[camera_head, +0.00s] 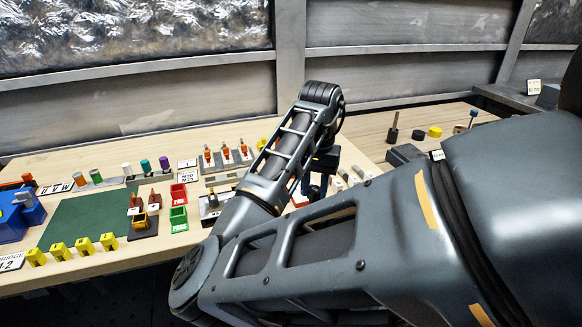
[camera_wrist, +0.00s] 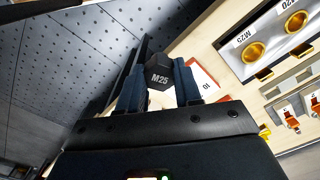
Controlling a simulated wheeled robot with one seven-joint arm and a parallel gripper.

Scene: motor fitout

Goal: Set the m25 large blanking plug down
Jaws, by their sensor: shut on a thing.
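The M25 large blanking plug (camera_wrist: 160,68) is black, with "M25" in white on its face. In the wrist view it sits between the two dark blue fingers of my gripper (camera_wrist: 158,84), which is shut on it. In the head view my gripper (camera_head: 318,180) is over the right part of the bench, partly hidden by my own arm. The plug cannot be made out there. In the wrist view a grey plate (camera_wrist: 238,63) with brass rings labelled M25 and M20 lies to the right of the plug, apart from it.
A white card with a red edge (camera_wrist: 204,78) lies just right of the fingers. Small black parts (camera_head: 418,134) stand at the right.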

